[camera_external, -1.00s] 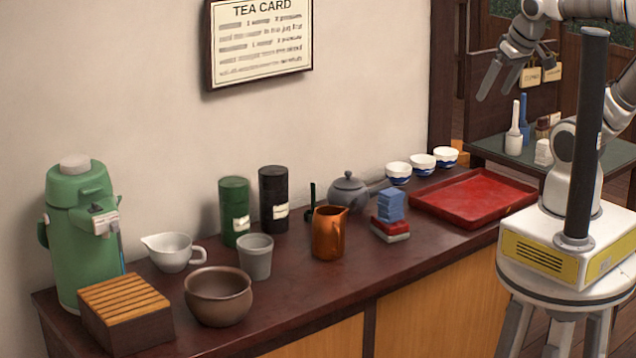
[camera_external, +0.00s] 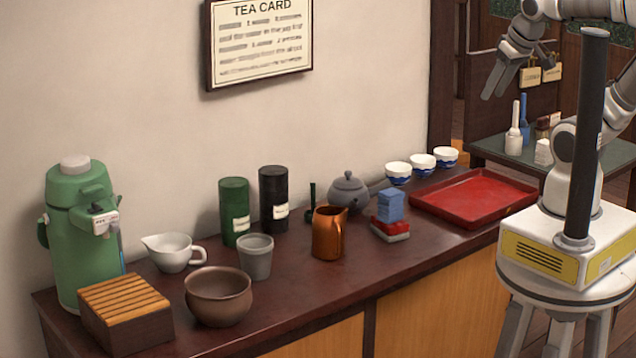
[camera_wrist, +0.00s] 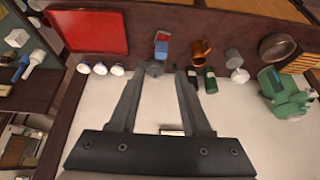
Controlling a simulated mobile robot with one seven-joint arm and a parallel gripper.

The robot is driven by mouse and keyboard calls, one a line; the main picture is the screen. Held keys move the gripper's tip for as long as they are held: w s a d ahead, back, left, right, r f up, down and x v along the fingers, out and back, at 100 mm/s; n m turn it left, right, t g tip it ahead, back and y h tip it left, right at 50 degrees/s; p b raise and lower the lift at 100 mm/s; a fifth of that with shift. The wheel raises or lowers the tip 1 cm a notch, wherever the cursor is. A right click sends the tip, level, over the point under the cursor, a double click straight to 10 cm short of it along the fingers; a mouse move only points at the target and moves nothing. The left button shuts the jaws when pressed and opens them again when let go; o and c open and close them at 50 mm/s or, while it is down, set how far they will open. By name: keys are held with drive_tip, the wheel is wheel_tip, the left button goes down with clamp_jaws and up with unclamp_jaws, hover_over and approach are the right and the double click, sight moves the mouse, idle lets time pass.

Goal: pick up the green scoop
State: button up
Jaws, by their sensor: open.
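The green scoop (camera_external: 311,204) shows in the external view as a thin dark green upright piece on the counter. It is between the black canister and the grey teapot, and the copper pitcher hides its lower part. I cannot make it out clearly in the wrist view. My gripper (camera_external: 495,96) is open and empty, high up at the right, well away from the scoop. In the wrist view my gripper (camera_wrist: 158,74) has its two fingers apart, with the grey teapot (camera_wrist: 154,68) seen between their tips.
Close to the scoop stand the copper pitcher (camera_external: 328,235), black canister (camera_external: 273,190), green canister (camera_external: 234,205) and grey teapot (camera_external: 349,190). Blue and red boxes (camera_external: 390,206) and a red tray (camera_external: 440,216) lie to the right. The wall (camera_external: 130,90) rises behind the counter.

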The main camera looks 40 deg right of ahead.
drive_tip(key=w+a+f+m+y+b, duration=0.45)
drive_tip(key=w+a+f+m, duration=0.2)
drive_tip(key=w, duration=0.25)
drive_tip(key=w+a+f+m+y+b, duration=0.45)
drive_tip(key=w+a+m, duration=0.2)
drive_tip(key=w, duration=0.25)
drive_tip(key=w+d+f+m+t+h+b, duration=0.1)
drive_tip(key=w+d+f+m+t+b, duration=0.2)
drive_tip(key=w+f+m, duration=0.55)
drive_tip(key=w+d+f+m+t+h+b, duration=0.1)
drive_tip(key=w+d+f+m+t+b, duration=0.15)
drive_tip(key=w+d+f+m, duration=0.45)
drive_tip(key=shift+m, duration=0.35)
drive_tip(key=shift+s+f+b+x, duration=0.1)
drive_tip(key=shift+f+b+x, duration=0.15)
drive_tip(key=shift+x, duration=3.35)
drive_tip(key=shift+s+f+b+x, duration=0.1)
drive_tip(key=shift+f+b+x, duration=0.15)
drive_tip(key=shift+x, duration=3.35)
drive_tip(key=shift+s+f+b+x, duration=0.15)
drive_tip(key=shift+b+x, duration=0.15)
drive_tip(key=shift+x, duration=3.3)
drive_tip(key=shift+d, duration=0.2)
clamp_jaws()
